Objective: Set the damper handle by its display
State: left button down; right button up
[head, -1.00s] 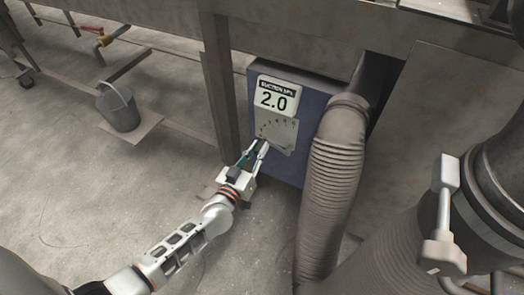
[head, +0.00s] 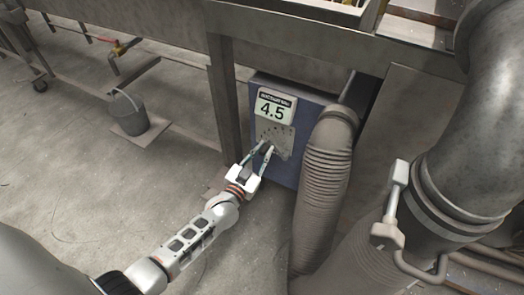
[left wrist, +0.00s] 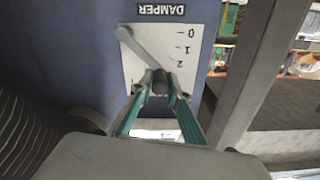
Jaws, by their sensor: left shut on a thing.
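The blue damper box (head: 295,118) carries a white display (head: 275,107) that reads 4.5, with "SUCTION" small print above the number. Below it is a grey plate (head: 276,135) with a dial scale. My left gripper (head: 263,148) reaches this plate from the lower left. The grey damper handle (left wrist: 143,48) slants across the plate. The left gripper (left wrist: 160,82) is shut on the handle's near end. The fingers hide part of the scale. My right gripper is not in view.
A ribbed grey hose (head: 327,185) stands close at the right of the box. A steel table leg (head: 226,100) stands close at its left. A bucket (head: 128,112) stands on the floor at left. A large metal pipe (head: 470,140) fills the right side.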

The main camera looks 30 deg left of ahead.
pick_arm(q)
jog(key=c, duration=1.9)
grip_release()
jog(key=shift+s+f, duration=0.1)
jog(key=s, duration=1.1)
jog(key=shift+s+a, duration=0.2)
jog(key=shift+s, duration=0.2)
